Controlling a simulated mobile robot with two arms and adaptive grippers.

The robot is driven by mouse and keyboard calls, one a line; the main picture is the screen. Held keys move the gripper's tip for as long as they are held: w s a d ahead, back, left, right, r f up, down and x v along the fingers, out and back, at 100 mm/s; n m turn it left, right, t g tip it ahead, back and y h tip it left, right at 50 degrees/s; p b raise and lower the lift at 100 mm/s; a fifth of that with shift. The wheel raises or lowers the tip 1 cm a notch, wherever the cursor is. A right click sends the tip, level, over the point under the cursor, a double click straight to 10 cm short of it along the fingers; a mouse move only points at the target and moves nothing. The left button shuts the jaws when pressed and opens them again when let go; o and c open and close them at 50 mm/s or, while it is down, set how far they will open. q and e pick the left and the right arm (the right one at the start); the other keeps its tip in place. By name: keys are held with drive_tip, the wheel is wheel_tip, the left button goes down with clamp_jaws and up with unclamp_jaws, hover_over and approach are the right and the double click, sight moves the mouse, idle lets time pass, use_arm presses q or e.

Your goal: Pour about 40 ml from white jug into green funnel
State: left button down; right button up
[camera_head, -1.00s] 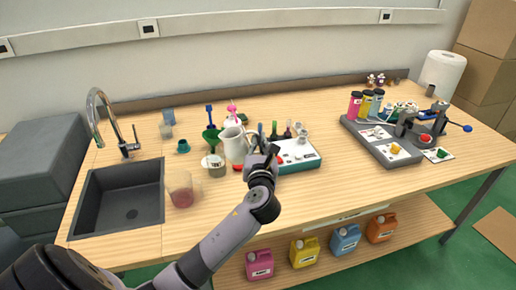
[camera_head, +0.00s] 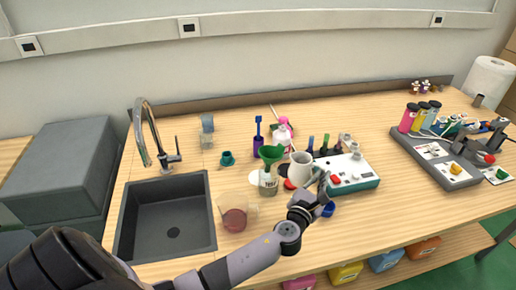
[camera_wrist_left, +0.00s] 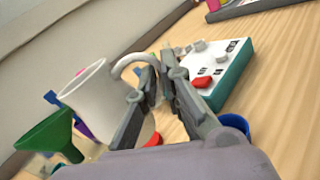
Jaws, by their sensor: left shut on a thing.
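The white jug (camera_head: 300,168) stands close to the right of the green funnel (camera_head: 271,154) and looks nearly upright in the head view. The funnel sits above a labelled container (camera_head: 268,183). My left gripper (camera_head: 322,184) is shut on the jug's handle at its right side. In the left wrist view, the fingers (camera_wrist_left: 152,82) close on the curved handle of the jug (camera_wrist_left: 92,98), and the green funnel (camera_wrist_left: 48,132) is at the lower left. The jug's contents are hidden, and I cannot tell whether it touches the bench. My right gripper is not in view.
A black sink (camera_head: 168,215) lies to the left, with a clear beaker holding reddish liquid (camera_head: 235,219) beside it. A white and teal device (camera_head: 350,172) is close right of the gripper. Blue (camera_head: 328,210) and red items lie near the jug. The front right bench is clear.

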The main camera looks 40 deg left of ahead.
use_arm(q)
drive_tip(key=shift+s+a+r+n+t+y+b, duration=0.15)
drive_tip(key=shift+s+a+r+n+t+y, duration=0.15)
drive_tip(key=shift+a+r+n, duration=1.4)
drive_tip(key=shift+s+a+r+n+t+y+b, duration=0.1)
drive_tip(key=shift+s+a+r+n+y, duration=0.5)
drive_tip(key=shift+r+n, duration=1.9)
drive_tip(key=shift+s+a+r+n+t+h+b, duration=0.1)
drive_tip(key=shift+s+a+r+n+t+b, duration=0.1)
drive_tip(key=shift+a+r+n, duration=1.65)
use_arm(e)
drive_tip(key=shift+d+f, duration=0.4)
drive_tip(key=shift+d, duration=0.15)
use_arm(q)
drive_tip(key=shift+r+n+b, duration=0.45)
drive_tip(key=shift+n+b, duration=0.1)
drive_tip(key=shift+n, duration=0.2)
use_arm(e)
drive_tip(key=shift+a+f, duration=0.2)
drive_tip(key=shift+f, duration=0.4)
use_arm(q)
drive_tip(key=shift+s+a+r+n, duration=0.1)
drive_tip(key=shift+a+r+n, duration=0.25)
drive_tip(key=shift+n, duration=0.25)
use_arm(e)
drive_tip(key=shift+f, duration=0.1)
